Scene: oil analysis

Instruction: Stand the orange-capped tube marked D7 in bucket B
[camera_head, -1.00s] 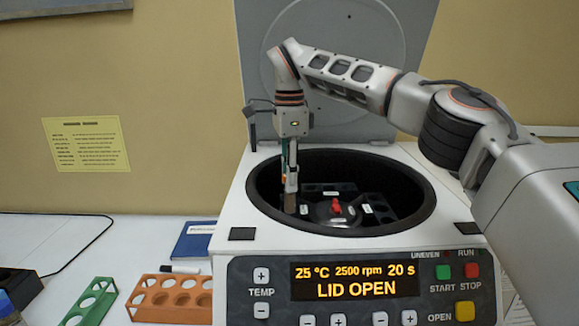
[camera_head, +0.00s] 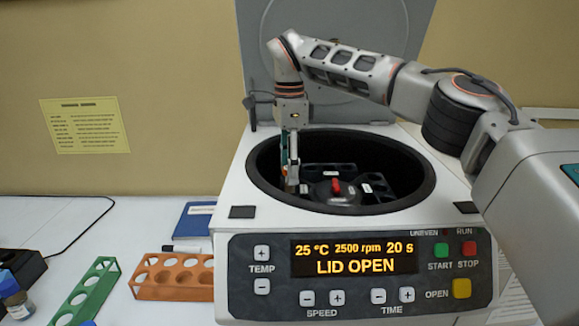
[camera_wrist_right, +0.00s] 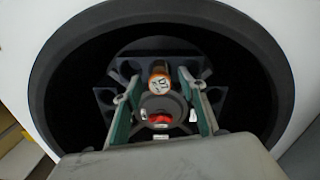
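The tube with the orange cap (camera_wrist_right: 159,82) shows in the right wrist view, its cap toward the camera, with a mark that reads like D7. It is at the far side of the rotor among the dark buckets. My right gripper (camera_wrist_right: 158,80) is around it, its teal fingers apart with a gap on each side of the cap. In the head view this gripper (camera_head: 291,180) points down into the left part of the open centrifuge bowl (camera_head: 262,185). The bucket's letter is not readable, and the tube's lower end is hidden. My left gripper is not in view.
The red rotor knob (camera_head: 336,186) stands at the bowl's centre. The raised lid (camera_head: 390,60) is behind the arm. An orange rack (camera_head: 175,292), a green rack (camera_head: 90,290), a blue book (camera_head: 193,220) and a small bottle (camera_head: 18,303) lie to the left.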

